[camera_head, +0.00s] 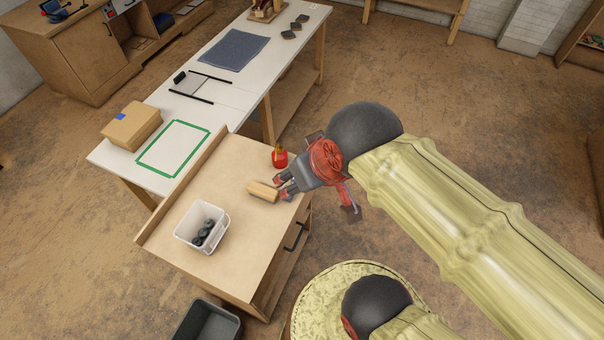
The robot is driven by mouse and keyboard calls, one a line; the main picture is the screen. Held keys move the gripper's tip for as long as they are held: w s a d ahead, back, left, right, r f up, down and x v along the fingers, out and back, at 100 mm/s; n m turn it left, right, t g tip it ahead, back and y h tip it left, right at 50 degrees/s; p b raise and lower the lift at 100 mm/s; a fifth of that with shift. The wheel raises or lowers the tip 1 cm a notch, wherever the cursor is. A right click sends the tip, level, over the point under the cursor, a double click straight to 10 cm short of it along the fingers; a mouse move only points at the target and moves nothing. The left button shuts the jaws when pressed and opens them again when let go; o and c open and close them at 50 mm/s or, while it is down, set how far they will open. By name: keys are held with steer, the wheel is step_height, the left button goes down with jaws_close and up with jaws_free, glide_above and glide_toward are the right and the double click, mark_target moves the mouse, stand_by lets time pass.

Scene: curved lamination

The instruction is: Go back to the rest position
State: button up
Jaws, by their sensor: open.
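My gripper (278,189) is at the right side of the small wooden cabinet top, with its fingers pointing left and down. It is open. A light wooden block (262,191) lies on the cabinet top just left of the fingertips. Whether the fingers touch the block cannot be told from this view. A red round object (280,159) with a yellowish top stands just behind my gripper, near the cabinet's right edge. My arm reaches in from the lower right.
A white bin (202,228) with dark round pieces stands on the cabinet top (220,178). Behind is a long white table (248,93) with a cardboard box (132,125), green-taped rectangle (173,147) and blue mat (234,50). A dark open bin (207,322) is on the floor.

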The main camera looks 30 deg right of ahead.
step_height(320, 180, down, 12)
steer(key=b, duration=1.2)
steer(key=shift+w, duration=0.1)
